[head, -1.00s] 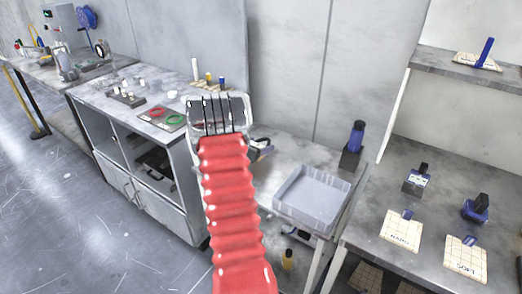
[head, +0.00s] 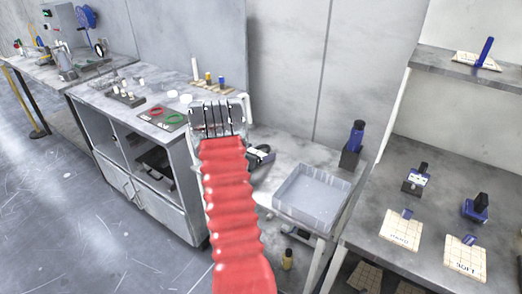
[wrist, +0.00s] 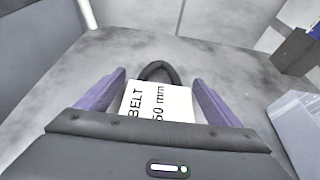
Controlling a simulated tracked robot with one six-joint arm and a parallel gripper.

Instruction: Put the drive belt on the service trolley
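The drive belt (wrist: 159,70) is a black loop with a white label card (wrist: 158,104) reading "BELT" and "50 mm". In the wrist view it is in the middle, over the grey tabletop. My gripper (wrist: 160,78) has its two purple fingers spread on either side of the card, with narrow gaps visible; it looks open. In the head view the belt (head: 263,155) shows as a dark shape with a white patch just right of my red-sleeved arm, which hides my fingers. I cannot tell which surface is the service trolley.
A pale grey tray (head: 312,195) stands on the table to the right of the belt. Shelves (head: 440,200) with labelled boards stand at the right. A cabinet bench (head: 150,95) with small parts is at the left.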

